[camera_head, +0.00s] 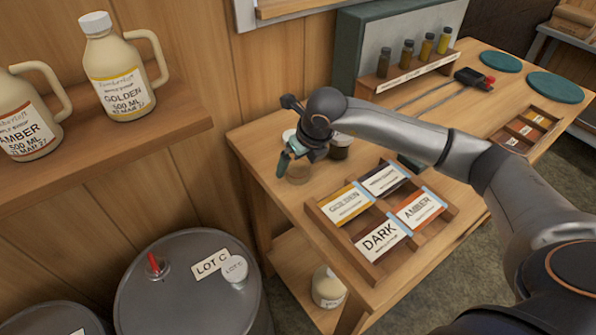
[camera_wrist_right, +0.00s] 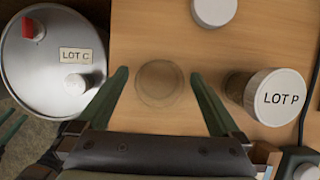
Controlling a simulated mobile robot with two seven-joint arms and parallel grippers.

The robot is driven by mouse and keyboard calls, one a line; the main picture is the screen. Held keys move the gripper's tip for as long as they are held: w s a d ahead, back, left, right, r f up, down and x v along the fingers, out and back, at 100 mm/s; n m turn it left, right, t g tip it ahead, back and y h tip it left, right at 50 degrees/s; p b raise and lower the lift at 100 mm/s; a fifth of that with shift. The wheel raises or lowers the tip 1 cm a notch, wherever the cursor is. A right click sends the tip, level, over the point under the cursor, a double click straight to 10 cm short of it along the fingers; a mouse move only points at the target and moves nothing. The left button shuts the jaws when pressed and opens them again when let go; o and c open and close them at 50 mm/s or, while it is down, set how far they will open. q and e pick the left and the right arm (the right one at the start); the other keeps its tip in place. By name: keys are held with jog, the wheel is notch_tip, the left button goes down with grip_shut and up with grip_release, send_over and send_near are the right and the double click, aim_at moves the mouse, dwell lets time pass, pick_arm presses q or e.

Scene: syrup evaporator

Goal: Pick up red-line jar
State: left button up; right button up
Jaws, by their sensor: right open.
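My right gripper (camera_head: 287,162) is over the table's back left corner.
A dark jar with a white LOT P lid (camera_wrist_right: 275,97) stands close to the right finger. Another white lid (camera_wrist_right: 214,10) is beyond. A sorting tray (camera_head: 351,243) with label cards lies nearer. Sample bottles (camera_head: 408,53) stand behind. A LOT C drum (camera_head: 185,285) stands below left.

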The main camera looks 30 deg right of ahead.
jog(key=c, duration=1.4)
